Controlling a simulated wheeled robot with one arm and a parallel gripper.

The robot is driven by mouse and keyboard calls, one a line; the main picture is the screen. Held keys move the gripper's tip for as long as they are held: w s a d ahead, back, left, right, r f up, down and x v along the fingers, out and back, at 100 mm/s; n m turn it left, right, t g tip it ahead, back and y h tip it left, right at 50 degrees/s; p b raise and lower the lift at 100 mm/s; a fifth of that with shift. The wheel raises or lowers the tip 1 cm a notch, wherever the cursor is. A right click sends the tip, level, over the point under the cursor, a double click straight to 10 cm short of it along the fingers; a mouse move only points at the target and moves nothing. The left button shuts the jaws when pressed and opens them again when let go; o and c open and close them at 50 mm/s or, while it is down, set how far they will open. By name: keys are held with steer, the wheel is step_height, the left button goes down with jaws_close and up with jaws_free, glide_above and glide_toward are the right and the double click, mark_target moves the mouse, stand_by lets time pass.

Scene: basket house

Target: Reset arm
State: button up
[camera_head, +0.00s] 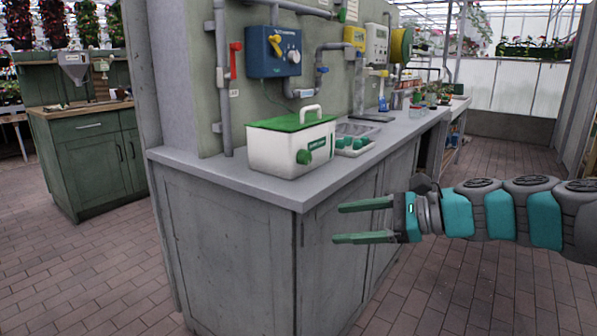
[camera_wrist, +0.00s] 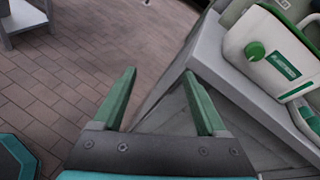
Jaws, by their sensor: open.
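My gripper (camera_head: 362,221) is open and empty, with its two green fingers apart, in front of the grey cabinet at the right of the head view. My arm reaches in from the right edge, roughly level. In the wrist view my gripper (camera_wrist: 160,95) points past the edge of the counter, with brick floor between and beyond the fingers. Its right finger overlaps the counter's edge in the picture; I cannot tell the exact gap.
A grey counter (camera_head: 230,181) carries a white box with a green lid (camera_head: 290,142) near its front corner; the box also shows in the wrist view (camera_wrist: 262,45). A tray of green-topped items (camera_head: 352,143) sits behind it. A green cabinet (camera_head: 90,160) stands left. Brick floor (camera_head: 80,270) is clear.

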steer(key=s+a+f+n+g+h, duration=0.3)
steer(key=s+f+n, duration=0.25)
steer(key=s, duration=0.25)
steer(key=s+a+f+n+g+h, duration=0.2)
steer(key=s+a+f+n+h, duration=0.15)
steer(key=s+f, duration=0.4)
steer(key=s+d+f+n+g+h, duration=0.1)
steer(key=s+d+f+n+h, duration=0.2)
steer(key=s+d, duration=0.3)
steer(key=s+d+f+n+g+h, duration=0.1)
steer(key=s+d+f+n+h, duration=0.3)
steer(key=s, duration=0.6)
step_height(320, 180, down, 2)
steer(key=shift+d+f+n, duration=0.15)
steer(key=shift+d+n, duration=0.75)
steer(key=shift+d, duration=0.1)
steer(key=shift+c, duration=0.2)
